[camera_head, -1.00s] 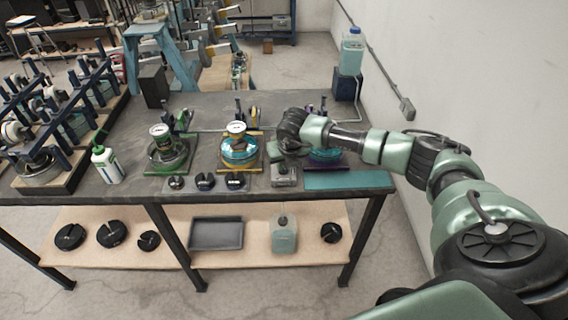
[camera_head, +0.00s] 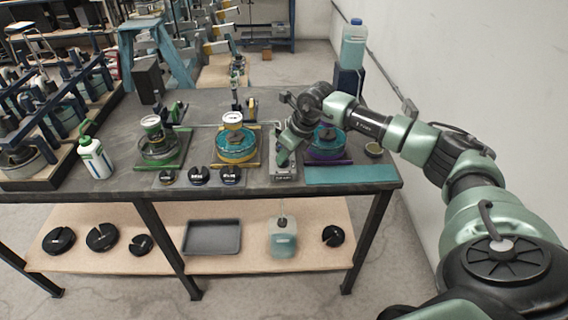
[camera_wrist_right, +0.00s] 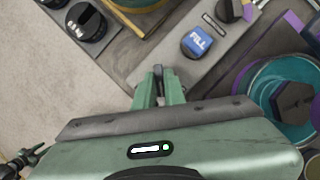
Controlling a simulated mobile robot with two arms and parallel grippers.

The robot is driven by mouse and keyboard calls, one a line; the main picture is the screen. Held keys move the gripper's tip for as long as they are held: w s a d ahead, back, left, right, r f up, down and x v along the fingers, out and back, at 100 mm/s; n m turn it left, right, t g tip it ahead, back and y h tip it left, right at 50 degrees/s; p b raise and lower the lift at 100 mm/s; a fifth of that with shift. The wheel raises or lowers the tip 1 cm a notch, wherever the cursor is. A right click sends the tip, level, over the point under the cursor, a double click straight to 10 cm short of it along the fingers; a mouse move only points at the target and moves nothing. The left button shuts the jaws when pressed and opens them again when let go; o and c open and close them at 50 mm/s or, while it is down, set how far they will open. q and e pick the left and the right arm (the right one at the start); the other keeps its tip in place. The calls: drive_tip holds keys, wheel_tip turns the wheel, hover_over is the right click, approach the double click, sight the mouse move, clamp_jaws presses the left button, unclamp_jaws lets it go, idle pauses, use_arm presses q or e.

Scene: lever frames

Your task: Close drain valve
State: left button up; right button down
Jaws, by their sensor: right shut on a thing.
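My right gripper (camera_head: 283,160) reaches down to the grey valve plate (camera_head: 284,177) at the front of the bench. In the right wrist view, its two green fingers (camera_wrist_right: 159,88) are shut on a small dark lever (camera_wrist_right: 158,71) on the same grey plate (camera_wrist_right: 187,62). The lever appears to be the drain valve handle, but no drain label is readable there. A blue knob marked FILL (camera_wrist_right: 197,42) sits beyond the fingertips, apart from them. The fingers hide most of the lever, so its angle is hard to tell. My left gripper is not in view.
Purple-framed round unit (camera_head: 325,145) stands right of the plate, yellow-framed one (camera_head: 236,147) and green-framed one (camera_head: 159,150) to the left. Black knobs (camera_head: 199,175) line the front edge. A teal mat (camera_head: 350,175) lies clear at front right. A liquid bottle (camera_head: 353,45) stands behind.

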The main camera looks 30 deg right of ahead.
drive_tip(key=n+b, duration=0.1)
drive_tip(key=n, duration=0.1)
drive_tip(key=n+y+b, duration=0.1)
drive_tip(key=n+b, duration=0.1)
drive_tip(key=shift+w+d+g+y, duration=0.15)
drive_tip(key=shift+g+y, duration=0.15)
drive_tip(key=shift+g, duration=0.1)
drive_tip(key=shift+n+g+y+b, duration=0.35)
drive_tip(key=shift+n+b, duration=0.5)
drive_tip(key=shift+n, duration=0.85)
drive_tip(key=shift+r, duration=0.1)
drive_tip(key=c, duration=1.5)
unclamp_jaws()
drive_tip(key=b+v, duration=0.1)
drive_tip(key=v, duration=0.6)
drive_tip(key=shift+d+r+b, duration=0.2)
drive_tip(key=shift+r+b, duration=0.1)
drive_tip(key=shift+r, duration=0.1)
